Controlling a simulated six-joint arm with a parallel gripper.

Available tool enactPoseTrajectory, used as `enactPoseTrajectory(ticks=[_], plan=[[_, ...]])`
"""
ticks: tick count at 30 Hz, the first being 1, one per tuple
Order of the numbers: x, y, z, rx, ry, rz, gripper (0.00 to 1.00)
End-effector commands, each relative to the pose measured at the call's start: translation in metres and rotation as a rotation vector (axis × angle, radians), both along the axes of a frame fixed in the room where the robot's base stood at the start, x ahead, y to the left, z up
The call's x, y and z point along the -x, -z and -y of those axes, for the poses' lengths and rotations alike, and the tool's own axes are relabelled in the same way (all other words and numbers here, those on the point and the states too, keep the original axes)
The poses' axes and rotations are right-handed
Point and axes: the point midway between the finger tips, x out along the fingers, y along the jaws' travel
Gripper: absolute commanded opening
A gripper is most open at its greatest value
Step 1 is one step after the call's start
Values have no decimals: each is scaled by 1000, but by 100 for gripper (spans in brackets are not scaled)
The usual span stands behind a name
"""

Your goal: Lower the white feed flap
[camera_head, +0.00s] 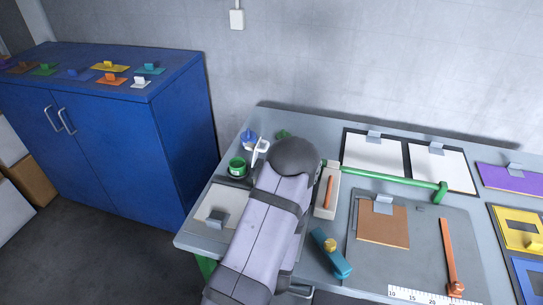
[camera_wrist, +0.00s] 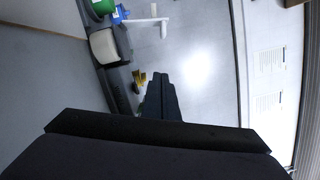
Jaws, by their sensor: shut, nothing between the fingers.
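A narrow white piece (camera_head: 261,148), which may be the white feed flap, stands beside a blue-topped part at the far left of the bench, partly behind my arm. In the wrist view a white bar with a crosspiece (camera_wrist: 148,20) reaches out from a blue part (camera_wrist: 118,14); it seems to be the same piece. I cannot tell its exact angle. My gripper (camera_wrist: 160,80) is shut and empty, its dark fingers apart from the white bar in the picture. In the head view my arm hides the gripper.
A green cup (camera_head: 237,167) stands close to the white piece. A blue cabinet (camera_head: 110,130) stands left.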

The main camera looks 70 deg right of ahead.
Motion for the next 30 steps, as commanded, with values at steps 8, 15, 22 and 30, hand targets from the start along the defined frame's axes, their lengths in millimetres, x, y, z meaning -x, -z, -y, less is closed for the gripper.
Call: enactPoseTrajectory(ticks=[8, 15, 22, 30], plan=[[-1, 1, 1, 0, -2, -2, 0], [-3, 3, 9, 4, -4, -6, 0], [-5, 3, 22, 6, -3, -5, 0], [-13, -4, 54, 4, -4, -4, 0]])
